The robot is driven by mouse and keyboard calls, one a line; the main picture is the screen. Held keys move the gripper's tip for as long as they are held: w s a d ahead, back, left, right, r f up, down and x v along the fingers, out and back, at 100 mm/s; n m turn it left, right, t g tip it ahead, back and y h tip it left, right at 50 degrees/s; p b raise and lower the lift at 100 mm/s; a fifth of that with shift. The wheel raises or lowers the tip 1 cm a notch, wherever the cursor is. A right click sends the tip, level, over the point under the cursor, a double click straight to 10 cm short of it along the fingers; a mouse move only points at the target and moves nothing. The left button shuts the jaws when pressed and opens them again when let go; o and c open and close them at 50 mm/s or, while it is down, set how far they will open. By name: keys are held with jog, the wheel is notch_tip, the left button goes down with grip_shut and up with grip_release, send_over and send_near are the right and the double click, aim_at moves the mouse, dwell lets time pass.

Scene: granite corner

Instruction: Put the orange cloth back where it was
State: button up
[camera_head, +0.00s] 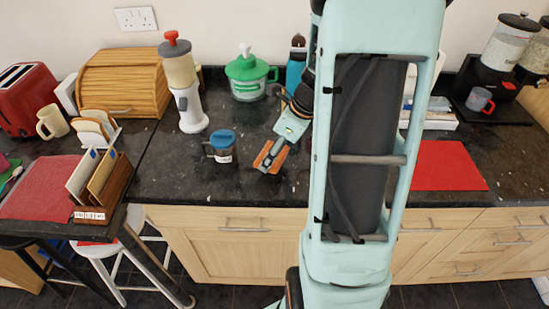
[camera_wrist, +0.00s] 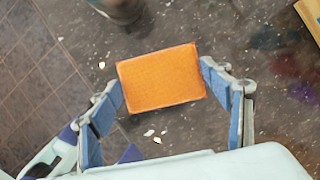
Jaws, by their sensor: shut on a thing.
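The orange cloth (camera_wrist: 160,78) is a flat, stiff-looking rectangle between the two blue-padded fingers of my gripper (camera_wrist: 161,88) in the wrist view. The fingers press on its two short edges. In the head view my gripper (camera_head: 271,157) is over the dark counter near its front edge, right of the blue-lidded jar. The cloth (camera_head: 264,162) shows there only in part, with the gripper over it. I cannot tell whether the cloth touches the counter.
The blue-lidded jar (camera_head: 221,147) stands close on the left. A green-lidded pot (camera_head: 248,75) and a white-and-red grinder (camera_head: 185,85) stand behind. A red mat (camera_head: 447,165) lies to the right. My arm hides the counter's middle. Bare counter (camera_head: 170,172) shows at front left.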

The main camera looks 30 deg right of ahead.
jog(key=f+b, duration=0.2)
jog(key=f, duration=0.1)
jog(key=shift+w, duration=0.3)
jog(key=shift+d+f+b, duration=0.15)
jog(key=shift+f+b, duration=0.1)
jog(key=shift+b, duration=0.1)
jog(key=shift+s, duration=0.1)
jog(key=shift+f, duration=0.1)
jog(key=o, duration=1.1)
jog(key=shift+r, duration=0.2)
jog(key=p+v, duration=0.1)
jog(key=v, duration=1.1)
jog(key=shift+p, duration=0.4)
